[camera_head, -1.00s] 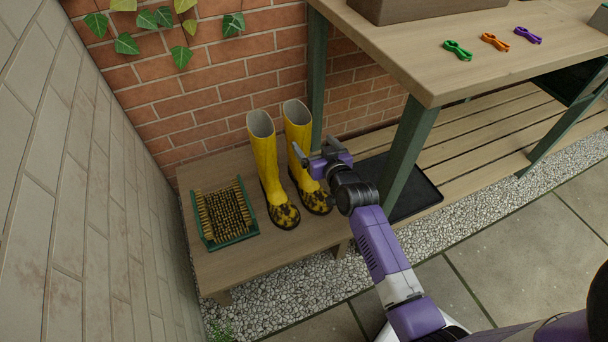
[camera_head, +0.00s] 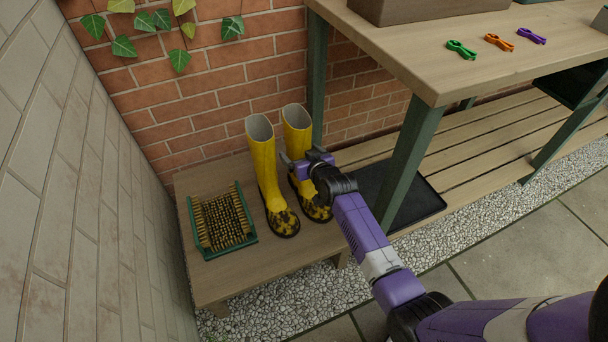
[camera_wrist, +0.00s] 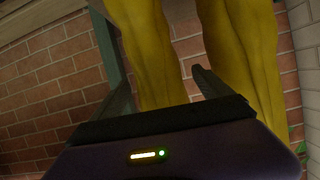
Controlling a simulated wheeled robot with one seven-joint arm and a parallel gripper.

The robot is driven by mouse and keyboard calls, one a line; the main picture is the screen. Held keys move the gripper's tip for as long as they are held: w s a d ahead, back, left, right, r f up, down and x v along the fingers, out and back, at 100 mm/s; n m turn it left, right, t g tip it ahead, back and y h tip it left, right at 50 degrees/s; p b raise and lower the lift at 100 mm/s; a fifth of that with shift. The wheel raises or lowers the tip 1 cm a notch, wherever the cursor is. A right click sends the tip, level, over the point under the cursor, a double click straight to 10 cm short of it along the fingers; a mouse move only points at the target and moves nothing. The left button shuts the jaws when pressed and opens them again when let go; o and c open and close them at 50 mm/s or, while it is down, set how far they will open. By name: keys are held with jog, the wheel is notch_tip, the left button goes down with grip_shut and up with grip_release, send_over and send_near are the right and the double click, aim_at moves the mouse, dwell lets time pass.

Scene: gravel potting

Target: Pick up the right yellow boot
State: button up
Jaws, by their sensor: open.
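The right yellow boot (camera_head: 297,134) stands upright on a low wooden bench, with a dark patterned foot. The left yellow boot (camera_head: 262,160) stands close beside it. My gripper (camera_head: 299,158) is at the front of the right boot's shaft, above its foot, and covers part of it. In the wrist view the right boot (camera_wrist: 152,50) rises between my open fingers (camera_wrist: 165,88), and the left boot (camera_wrist: 245,60) is just outside the right-hand finger. I cannot tell whether a finger touches a boot.
A green boot brush (camera_head: 225,220) lies on the bench (camera_head: 235,270) left of the boots. A green table leg (camera_head: 317,85) stands close behind the right boot. The tabletop (camera_head: 420,60) overhangs at right, with several coloured clips. A black tray (camera_head: 400,195) lies below it.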

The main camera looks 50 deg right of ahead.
jog(key=shift+c, duration=0.4)
jog(key=c, duration=1.8)
jog(key=shift+r, duration=0.2)
grip_shut()
jog(key=shift+r, duration=0.1)
